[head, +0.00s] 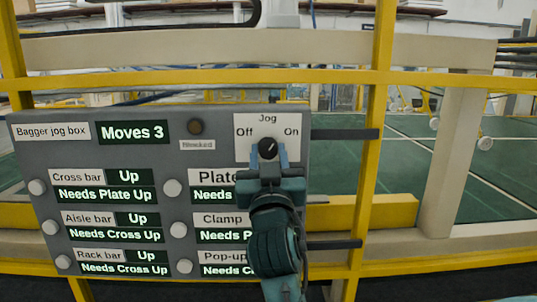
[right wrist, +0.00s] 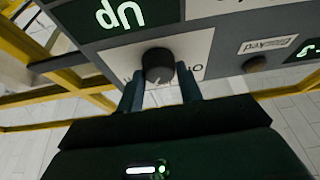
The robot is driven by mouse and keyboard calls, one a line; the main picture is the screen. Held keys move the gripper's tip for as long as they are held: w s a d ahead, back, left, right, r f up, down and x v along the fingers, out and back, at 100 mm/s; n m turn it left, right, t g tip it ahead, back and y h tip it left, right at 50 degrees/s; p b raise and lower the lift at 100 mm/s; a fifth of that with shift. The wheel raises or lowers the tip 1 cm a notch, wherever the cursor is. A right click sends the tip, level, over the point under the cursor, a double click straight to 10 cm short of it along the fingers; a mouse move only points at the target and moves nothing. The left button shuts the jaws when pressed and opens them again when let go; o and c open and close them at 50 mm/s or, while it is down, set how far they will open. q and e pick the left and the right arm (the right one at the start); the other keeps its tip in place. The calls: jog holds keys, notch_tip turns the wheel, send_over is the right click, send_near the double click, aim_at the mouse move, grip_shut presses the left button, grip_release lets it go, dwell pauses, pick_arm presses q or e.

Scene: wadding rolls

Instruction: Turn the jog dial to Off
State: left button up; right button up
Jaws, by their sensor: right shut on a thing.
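The jog dial (head: 267,148) is a round black knob on a white plate (head: 244,146) marked Jog, with Off to its left and On to its right. Its small white mark seems to lean up and right, toward On. My right gripper (head: 269,160) comes from below and is shut on the dial. In the right wrist view the dial (right wrist: 158,64) sits between the tips of the two fingers (right wrist: 160,90), and the plate lettering is upside down and partly hidden. My left gripper is not in view.
The grey bagger jog box (head: 80,158) has several round pale buttons and lit labels; its display (head: 132,132) reads Moves 3. My right arm covers some labels. A dark Blocked lamp (head: 195,127) is left of the dial. Yellow rails (head: 440,83) frame the box.

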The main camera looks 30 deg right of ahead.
jog(key=n+y+p, duration=0.1)
jog(key=n, duration=0.1)
jog(key=n+t+y+p, duration=0.1)
jog(key=shift+r+n, duration=0.2)
jog(key=shift+n, duration=0.2)
jog(key=n+y, duration=0.2)
jog(key=n, duration=0.2)
jog(key=shift+s+d+p, duration=0.1)
jog(key=shift+p, duration=0.3)
jog(key=n+y, duration=0.1)
jog(key=n, duration=0.2)
jog(key=n+y, duration=0.1)
jog(key=n, duration=0.1)
jog(key=shift+n+y, duration=0.3)
jog(key=shift+n, duration=0.1)
jog(key=shift+d+n+g+y, duration=0.1)
jog(key=shift+n+g+y, duration=0.5)
jog(key=shift+n, duration=1.4)
jog(key=o, duration=1)
jog(key=shift+f, duration=0.1)
